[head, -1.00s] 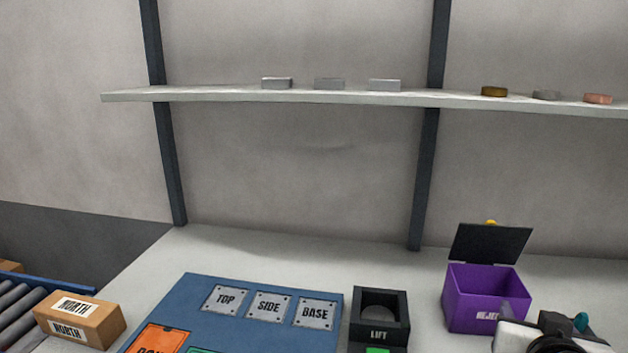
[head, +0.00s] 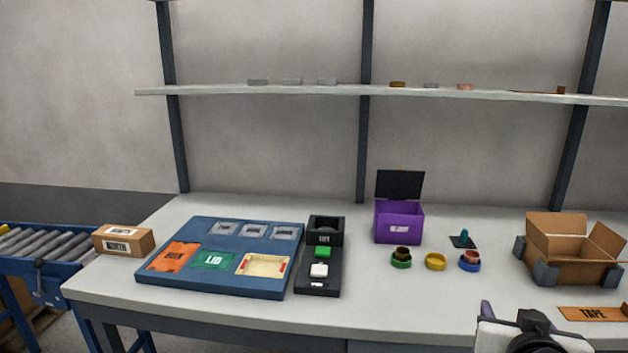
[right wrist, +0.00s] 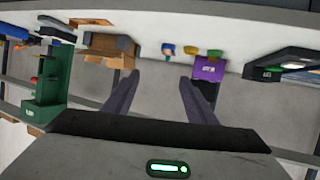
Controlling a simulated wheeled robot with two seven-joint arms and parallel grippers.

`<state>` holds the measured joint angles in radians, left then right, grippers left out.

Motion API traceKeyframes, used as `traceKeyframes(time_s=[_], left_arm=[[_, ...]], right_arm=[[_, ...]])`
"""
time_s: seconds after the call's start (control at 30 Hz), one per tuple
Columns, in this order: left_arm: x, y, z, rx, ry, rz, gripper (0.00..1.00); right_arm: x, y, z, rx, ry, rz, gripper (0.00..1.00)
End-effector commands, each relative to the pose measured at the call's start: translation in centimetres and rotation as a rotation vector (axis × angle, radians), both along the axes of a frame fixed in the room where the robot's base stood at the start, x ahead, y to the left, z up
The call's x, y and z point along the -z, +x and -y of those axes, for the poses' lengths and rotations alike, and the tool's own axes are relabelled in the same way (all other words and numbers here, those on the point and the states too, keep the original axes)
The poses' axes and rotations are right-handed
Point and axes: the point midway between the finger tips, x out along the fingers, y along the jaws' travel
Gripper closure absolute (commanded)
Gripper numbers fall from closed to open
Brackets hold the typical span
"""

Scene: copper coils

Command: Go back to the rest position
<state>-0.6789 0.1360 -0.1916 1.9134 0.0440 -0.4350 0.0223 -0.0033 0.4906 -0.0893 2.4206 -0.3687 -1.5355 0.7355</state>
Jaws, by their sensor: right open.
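My right gripper shows at the bottom right of the head view (head: 487,312), in front of the table's near edge and apart from everything on it. In the right wrist view its two fingers (right wrist: 155,95) are spread wide with nothing between them. My left gripper is in neither view. The white table (head: 400,300) holds a blue board (head: 145,279), a black lift fixture (head: 318,285), a purple reject box (head: 398,228) with its lid up, and several small coloured rings, among them a yellow one (head: 436,262).
An open cardboard box (head: 570,262) stands at the table's right, behind an orange tape plate (head: 592,314). A closed NORTH box (head: 123,240) sits at the left by a roller conveyor (head: 40,246). A shelf (head: 350,91) with small pieces runs along the wall.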

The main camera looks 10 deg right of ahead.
Motion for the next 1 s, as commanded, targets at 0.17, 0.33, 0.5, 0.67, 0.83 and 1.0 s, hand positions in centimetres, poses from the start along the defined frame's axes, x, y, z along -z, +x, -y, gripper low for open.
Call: traceKeyframes(time_s=[0.17,0.33,0.5,0.67,0.83,1.0], left_arm=[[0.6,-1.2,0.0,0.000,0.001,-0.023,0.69],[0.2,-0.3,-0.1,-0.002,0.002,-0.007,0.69],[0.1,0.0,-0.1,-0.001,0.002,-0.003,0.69],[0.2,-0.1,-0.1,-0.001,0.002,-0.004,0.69],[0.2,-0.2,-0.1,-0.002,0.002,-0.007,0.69],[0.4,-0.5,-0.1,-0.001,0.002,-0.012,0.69]], right_arm=[[5.2,0.5,-2.3,-0.118,-0.004,-0.104,0.49],[9.9,0.5,-4.7,-0.234,-0.004,-0.185,0.49],[16.0,-0.7,-8.0,-0.374,0.014,-0.271,0.49],[24.2,-4.4,-13.1,-0.555,0.070,-0.358,0.49],[31.7,-10.7,-18.8,-0.715,0.152,-0.395,0.49],[34.9,-15.2,-21.9,-0.778,0.201,-0.388,0.49]])
